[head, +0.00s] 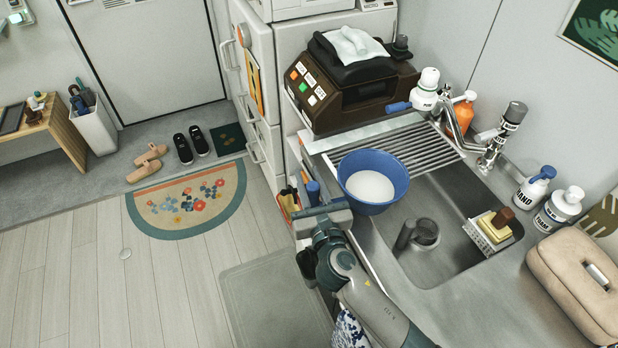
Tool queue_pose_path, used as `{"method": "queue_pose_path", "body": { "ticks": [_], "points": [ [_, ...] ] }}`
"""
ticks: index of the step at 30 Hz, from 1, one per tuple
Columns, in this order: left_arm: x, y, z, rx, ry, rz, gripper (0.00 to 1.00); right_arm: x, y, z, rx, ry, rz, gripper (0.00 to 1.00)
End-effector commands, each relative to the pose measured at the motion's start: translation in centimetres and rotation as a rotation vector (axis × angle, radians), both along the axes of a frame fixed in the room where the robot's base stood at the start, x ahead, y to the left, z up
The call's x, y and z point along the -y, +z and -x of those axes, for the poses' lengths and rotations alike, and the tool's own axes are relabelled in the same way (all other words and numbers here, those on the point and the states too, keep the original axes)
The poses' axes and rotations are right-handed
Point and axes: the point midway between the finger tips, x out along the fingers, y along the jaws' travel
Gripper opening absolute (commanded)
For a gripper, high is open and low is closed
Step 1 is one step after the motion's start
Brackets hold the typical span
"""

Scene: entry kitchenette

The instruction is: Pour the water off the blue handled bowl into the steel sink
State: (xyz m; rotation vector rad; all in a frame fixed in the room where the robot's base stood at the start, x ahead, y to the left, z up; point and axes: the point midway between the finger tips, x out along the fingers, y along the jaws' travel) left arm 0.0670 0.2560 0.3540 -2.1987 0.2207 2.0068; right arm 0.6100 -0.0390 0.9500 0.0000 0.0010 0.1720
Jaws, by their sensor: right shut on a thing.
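The blue bowl (401,171) holds a whitish content (370,186) and looks about level. It is over the left rim of the steel sink (447,262), in front of the drying rack. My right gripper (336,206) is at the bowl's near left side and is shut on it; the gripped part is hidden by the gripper. The sink's basin lies to the right of the bowl, with a dark cylindrical piece and drain (426,233) in it. My left gripper is not in view.
A slatted rack (430,143) spans the sink's back. The faucet (492,152) and several bottles stand behind and right. A sponge holder (487,236) hangs at the basin's right side. A beige bag (575,275) sits on the right counter. The basin's middle is open.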

Motion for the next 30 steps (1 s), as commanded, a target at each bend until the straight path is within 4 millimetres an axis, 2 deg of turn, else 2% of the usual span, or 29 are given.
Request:
{"method": "queue_pose_path", "body": {
  "ticks": [11,23,30],
  "points": [
    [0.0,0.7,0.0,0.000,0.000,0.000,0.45,0.5,1.4,-0.1,-0.005,-0.001,-0.044,0.00],
    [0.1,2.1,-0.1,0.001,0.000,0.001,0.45,1.7,4.2,-0.3,-0.024,0.000,-0.159,0.00],
    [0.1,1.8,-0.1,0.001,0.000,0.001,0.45,1.6,3.9,-0.3,-0.024,0.000,-0.155,0.00]
  ]
}}
